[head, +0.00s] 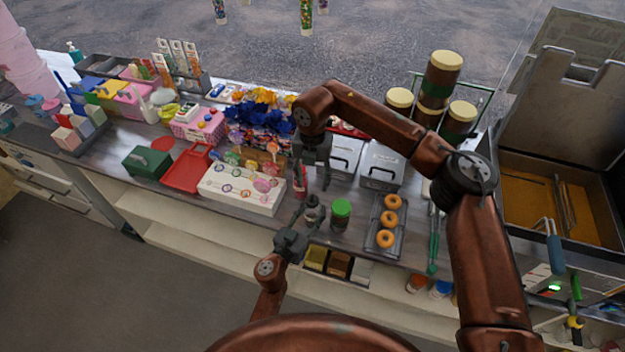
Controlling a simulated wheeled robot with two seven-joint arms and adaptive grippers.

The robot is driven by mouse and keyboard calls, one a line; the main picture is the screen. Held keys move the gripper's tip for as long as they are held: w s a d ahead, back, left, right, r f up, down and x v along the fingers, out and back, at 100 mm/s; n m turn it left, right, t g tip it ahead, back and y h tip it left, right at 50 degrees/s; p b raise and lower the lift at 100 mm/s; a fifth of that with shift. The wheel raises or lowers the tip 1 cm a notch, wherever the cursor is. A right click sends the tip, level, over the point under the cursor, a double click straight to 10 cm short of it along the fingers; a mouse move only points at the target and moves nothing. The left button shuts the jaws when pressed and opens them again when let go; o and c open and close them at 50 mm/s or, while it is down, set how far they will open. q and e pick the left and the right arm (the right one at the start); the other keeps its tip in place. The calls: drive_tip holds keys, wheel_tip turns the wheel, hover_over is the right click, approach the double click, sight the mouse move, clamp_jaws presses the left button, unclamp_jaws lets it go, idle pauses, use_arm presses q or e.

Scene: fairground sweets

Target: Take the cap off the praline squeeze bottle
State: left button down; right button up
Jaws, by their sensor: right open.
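A small bottle with a grey top (312,203), which looks like the praline squeeze bottle, stands near the counter's front edge in the head view. Its label is too small to read, and its lower part is partly hidden by my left gripper. My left gripper (308,222) reaches up to it from the front, with its fingers at the bottle's sides; I cannot tell whether they press on it. My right gripper (314,187) is open and points down, above and just behind the bottle's top. It looks empty.
A jar with a green lid (341,209) stands just right of the bottle. A tray of doughnuts (374,240) lies further right. A white lollipop stand (240,198) is at the left. A red bottle (300,183) is close behind, by my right fingers. Metal lidded containers (381,166) stand behind.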

sight(313, 196)
drive_tip(key=m, duration=1)
drive_tip(key=shift+f, duration=4)
drive_tip(key=shift+c, duration=0.5)
